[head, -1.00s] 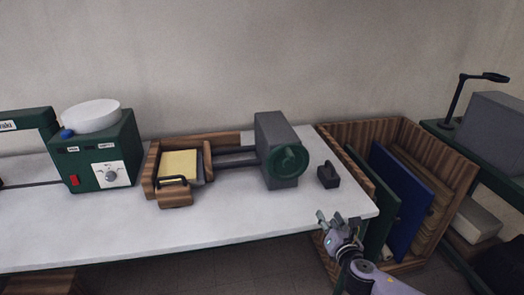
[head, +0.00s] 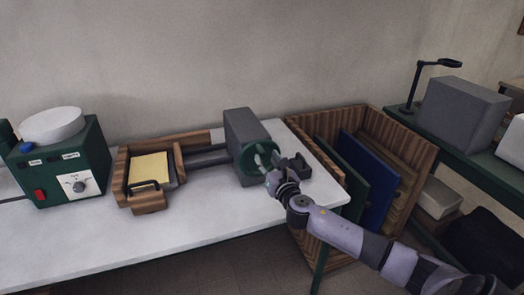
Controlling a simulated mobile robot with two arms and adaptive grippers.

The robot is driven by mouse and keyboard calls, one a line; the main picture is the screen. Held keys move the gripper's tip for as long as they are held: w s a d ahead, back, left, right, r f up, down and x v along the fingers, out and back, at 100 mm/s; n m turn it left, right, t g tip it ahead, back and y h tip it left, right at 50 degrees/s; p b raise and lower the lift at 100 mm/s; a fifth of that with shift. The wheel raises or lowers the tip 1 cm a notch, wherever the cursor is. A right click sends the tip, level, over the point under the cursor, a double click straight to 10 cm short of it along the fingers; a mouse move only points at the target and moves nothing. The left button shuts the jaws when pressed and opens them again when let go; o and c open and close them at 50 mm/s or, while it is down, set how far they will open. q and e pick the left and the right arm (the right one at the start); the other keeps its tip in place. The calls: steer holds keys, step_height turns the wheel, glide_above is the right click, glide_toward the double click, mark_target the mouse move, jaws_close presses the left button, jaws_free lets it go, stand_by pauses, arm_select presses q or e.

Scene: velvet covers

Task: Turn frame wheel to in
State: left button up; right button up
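The frame wheel is a dark green round handwheel (head: 248,160) on the front of a grey block (head: 243,127). Two dark rods join the block to a wooden frame (head: 133,198) that holds a pale yellow sheet (head: 149,168). My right gripper (head: 266,164) is at the wheel's right side and hides part of it. Its fingers look spread at the wheel's face, but I cannot tell whether they touch or grip the rim. My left gripper is not in view.
A small dark block (head: 301,165) stands on the white table (head: 200,220) right of my gripper. A green machine with a white bowl (head: 52,124) is at the left. A wooden crate (head: 418,150) with green and blue boards stands beyond the table's right edge.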

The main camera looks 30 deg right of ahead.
mark_target(264, 154)
steer(key=shift+x, duration=2.55)
steer(key=shift+c, duration=0.2)
jaws_close()
